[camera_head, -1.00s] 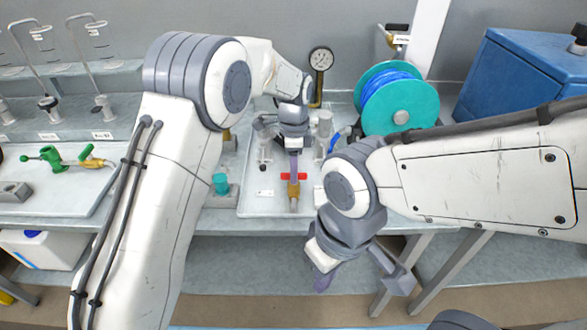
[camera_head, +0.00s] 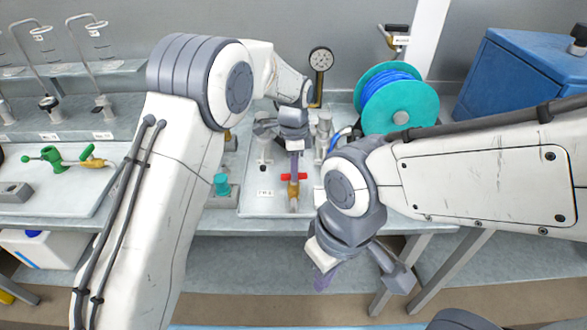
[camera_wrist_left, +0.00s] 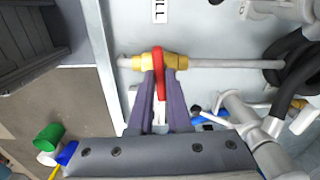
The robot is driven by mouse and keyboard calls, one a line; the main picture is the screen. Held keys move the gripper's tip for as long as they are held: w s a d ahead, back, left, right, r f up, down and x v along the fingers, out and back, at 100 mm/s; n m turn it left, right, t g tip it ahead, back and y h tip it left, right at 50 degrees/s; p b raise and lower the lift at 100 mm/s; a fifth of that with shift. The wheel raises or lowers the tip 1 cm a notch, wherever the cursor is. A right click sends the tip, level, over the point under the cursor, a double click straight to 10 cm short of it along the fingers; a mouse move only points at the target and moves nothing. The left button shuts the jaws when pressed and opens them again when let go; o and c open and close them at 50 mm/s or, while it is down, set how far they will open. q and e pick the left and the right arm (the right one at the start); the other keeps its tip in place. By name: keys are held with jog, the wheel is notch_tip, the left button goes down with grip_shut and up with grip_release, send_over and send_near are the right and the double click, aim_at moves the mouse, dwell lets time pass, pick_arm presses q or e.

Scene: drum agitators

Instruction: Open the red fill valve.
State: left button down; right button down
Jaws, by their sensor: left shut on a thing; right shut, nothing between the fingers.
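The red fill valve has a red lever handle (camera_head: 294,176) on a brass body (camera_head: 293,189), in line with a pipe on the tray. The lever lies crosswise to the pipe. In the left wrist view the red lever (camera_wrist_left: 158,72) stands across the brass fitting (camera_wrist_left: 174,62). My left gripper (camera_head: 294,170) is above the valve and shut on the red lever, one purple finger on each side of it. My right gripper (camera_head: 322,284) is shut and empty, low in front of the bench edge, apart from the valve.
A pressure gauge (camera_head: 321,60) stands behind the tray (camera_head: 254,207). A teal hose reel (camera_head: 410,108) with blue hose is at the right of it. A green valve (camera_head: 52,158) lies on a left tray. A blue box (camera_head: 525,75) stands at the back right.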

pick_arm(q)
jog(key=n+p, duration=0.1)
jog(key=n, duration=0.2)
jog(key=shift+r+p, duration=0.2)
jog(key=shift+p, duration=0.15)
jog(key=n+p, duration=0.1)
jog(key=n, duration=0.3)
jog(key=shift+n+p, duration=0.3)
jog(key=shift+n, duration=0.1)
jog(key=n+p, duration=0.1)
jog(key=n, duration=0.3)
jog(key=shift+n, duration=0.3)
jog(key=shift+f+n+p, duration=0.1)
jog(key=shift+n+p, duration=0.35)
jog(key=shift+n, duration=1.75)
jog(key=c, duration=0.9)
grip_release()
jog(key=shift+o, duration=0.2)
